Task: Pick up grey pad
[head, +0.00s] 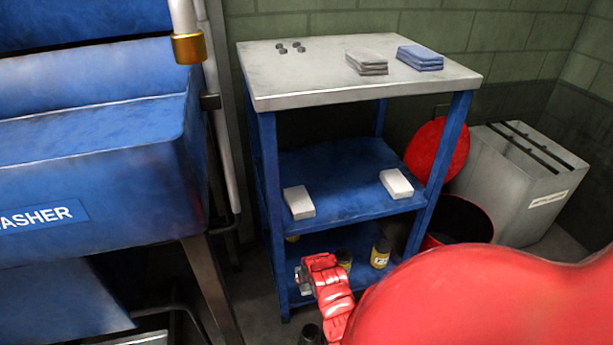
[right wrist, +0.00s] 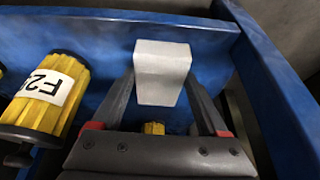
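The stack of grey folded pads (head: 367,62) lies on the tabletop, left of a stack of blue pads (head: 420,57). A pale grey block (right wrist: 162,72) shows between the fingertips of my right gripper (right wrist: 162,85) in the right wrist view. The fingers lie close along both its sides; I cannot tell whether they touch it. In the head view my red right gripper (head: 312,278) is low at the front left of the rack, below the middle shelf. My left gripper is not in view.
Two pale blocks, left (head: 298,202) and right (head: 397,184), lie on the blue middle shelf (head: 345,168). A yellow bottle (right wrist: 48,90) stands left of the fingers. A blue washer (head: 90,150) is at left, a red bin (head: 460,220) at right.

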